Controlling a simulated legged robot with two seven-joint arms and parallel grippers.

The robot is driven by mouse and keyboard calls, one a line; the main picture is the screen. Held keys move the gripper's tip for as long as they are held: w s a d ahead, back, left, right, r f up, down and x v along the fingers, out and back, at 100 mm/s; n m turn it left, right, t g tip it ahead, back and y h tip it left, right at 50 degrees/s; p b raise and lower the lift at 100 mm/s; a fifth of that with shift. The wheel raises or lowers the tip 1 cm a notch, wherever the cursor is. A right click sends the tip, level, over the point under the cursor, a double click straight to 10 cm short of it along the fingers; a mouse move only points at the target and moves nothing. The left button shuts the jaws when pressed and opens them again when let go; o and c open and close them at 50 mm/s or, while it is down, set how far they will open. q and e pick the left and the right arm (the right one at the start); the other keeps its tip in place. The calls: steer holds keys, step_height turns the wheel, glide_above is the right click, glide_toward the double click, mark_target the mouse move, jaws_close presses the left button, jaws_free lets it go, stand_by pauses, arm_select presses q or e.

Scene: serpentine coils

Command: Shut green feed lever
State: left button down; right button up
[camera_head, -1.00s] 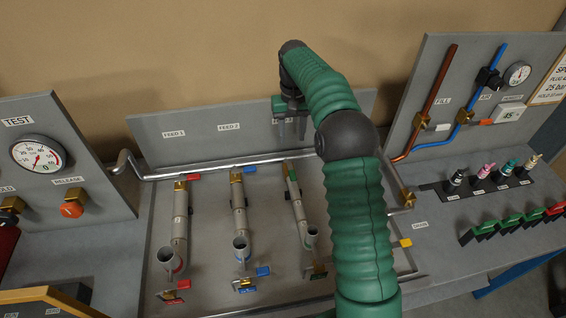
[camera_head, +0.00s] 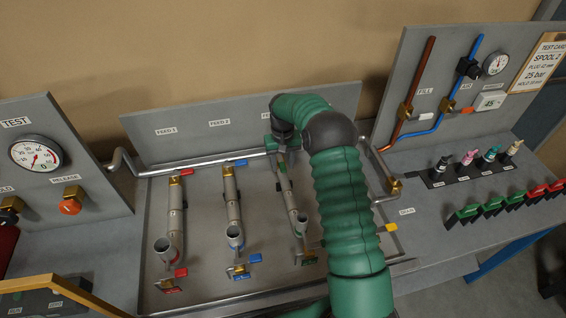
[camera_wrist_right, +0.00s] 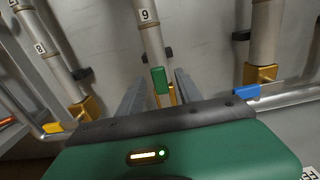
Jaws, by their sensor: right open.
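The green feed lever (camera_head: 283,182) lies along the third grey feed pipe (camera_head: 291,200), in line with it. In the right wrist view the green lever (camera_wrist_right: 158,80) points along its pipe, above a brass valve partly hidden by my gripper. My right gripper (camera_head: 281,160) is open and empty at the back end of that pipe. Its two fingers (camera_wrist_right: 158,92) show on either side of the lever in the wrist view, apart from it as far as I can tell. My left gripper is out of view.
The red lever (camera_head: 186,171) and blue lever (camera_head: 236,163) stick out sideways from neighbouring pipes. A long silver pipe (camera_head: 200,167) runs behind the valves. A yellow lever (camera_head: 390,228) is at right. The FEED backboard (camera_head: 190,140) stands close behind my gripper.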

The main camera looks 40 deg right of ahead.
steer(key=shift+w+a+f, duration=0.1)
steer(key=shift+w, duration=0.1)
steer(key=c, duration=0.9)
steer(key=shift+s+d, duration=0.1)
steer(key=shift+d, duration=0.2)
jaws_close()
steer(key=shift+a, duration=0.1)
